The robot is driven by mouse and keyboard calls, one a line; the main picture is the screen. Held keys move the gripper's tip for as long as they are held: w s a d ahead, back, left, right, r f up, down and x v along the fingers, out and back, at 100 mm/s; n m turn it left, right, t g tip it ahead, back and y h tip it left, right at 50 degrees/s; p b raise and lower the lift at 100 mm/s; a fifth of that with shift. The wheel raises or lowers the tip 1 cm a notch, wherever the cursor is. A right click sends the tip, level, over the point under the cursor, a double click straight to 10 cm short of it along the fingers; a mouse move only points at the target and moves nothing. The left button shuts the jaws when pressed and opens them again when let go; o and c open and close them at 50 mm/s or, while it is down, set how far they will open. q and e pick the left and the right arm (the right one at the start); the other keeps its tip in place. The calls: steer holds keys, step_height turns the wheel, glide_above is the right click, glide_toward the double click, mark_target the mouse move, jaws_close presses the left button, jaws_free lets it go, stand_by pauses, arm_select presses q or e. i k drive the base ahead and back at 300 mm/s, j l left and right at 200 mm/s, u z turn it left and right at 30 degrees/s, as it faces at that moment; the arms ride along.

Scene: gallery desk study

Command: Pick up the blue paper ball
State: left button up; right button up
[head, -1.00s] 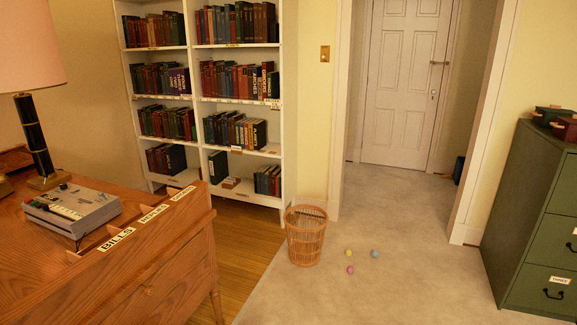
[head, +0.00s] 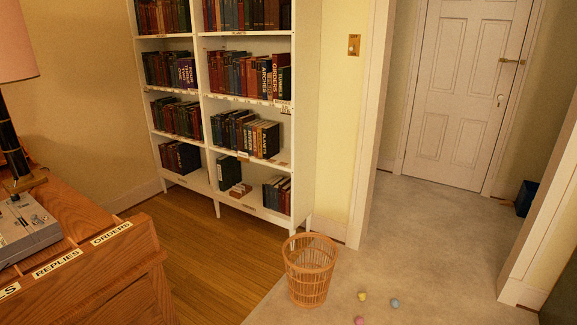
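The blue paper ball (head: 395,303) lies on the pale carpet near the bottom of the head view, to the right of the wicker basket. A yellow ball (head: 362,296) lies just left of it, and a pink ball (head: 360,320) lies nearer, at the bottom edge of the view. The three balls are close together but apart. Neither of my grippers shows in the head view.
A wicker wastebasket (head: 310,270) stands upright left of the balls. A wooden desk (head: 120,270) fills the lower left, with a white bookcase (head: 203,130) behind. A white door (head: 465,90) stands beyond the doorway at the back right. Carpet right of the balls is clear.

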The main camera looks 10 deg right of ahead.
mark_target(395, 302)
steer(key=i+l+u, duration=0.1)
steer(key=l, duration=0.25)
steer(key=i+l+u, duration=0.1)
steer(key=i+l, duration=0.15)
steer(key=l, duration=0.15)
steer(key=i+l, duration=0.15)
steer(key=l, duration=0.25)
steer(key=i+l+u, duration=0.15)
steer(key=l, duration=0.2)
steer(key=i+l+u, duration=0.1)
steer(key=l, duration=0.3)
steer(key=i+l+u, duration=0.1)
steer(key=l, duration=0.3)
